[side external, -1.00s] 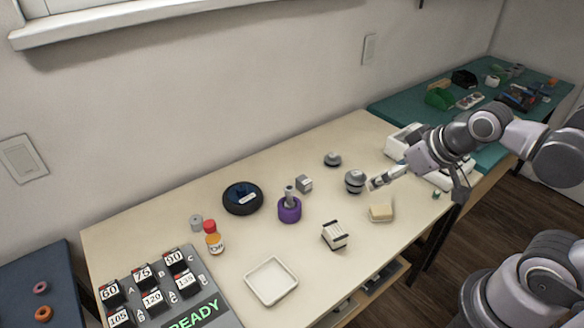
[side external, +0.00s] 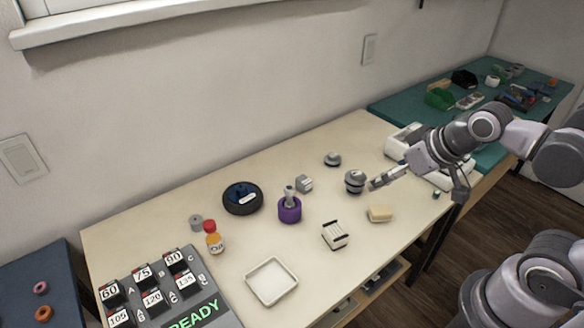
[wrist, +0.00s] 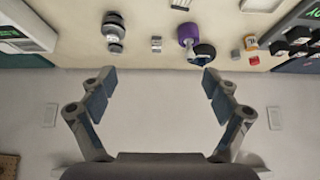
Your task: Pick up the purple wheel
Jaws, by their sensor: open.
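The purple wheel (side external: 289,210) lies on the cream table near its middle, with a small grey piece (side external: 289,192) standing up at its top. It also shows in the wrist view (wrist: 188,33), top right of centre. My gripper (side external: 375,185) is at the right of the table, beside a grey rounded weight-like object (side external: 354,182) and well to the right of the wheel. In the wrist view my gripper (wrist: 159,76) has its two fingers wide apart with nothing between them.
An orange bottle (side external: 213,238) and a label board (side external: 160,290) stand at left.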

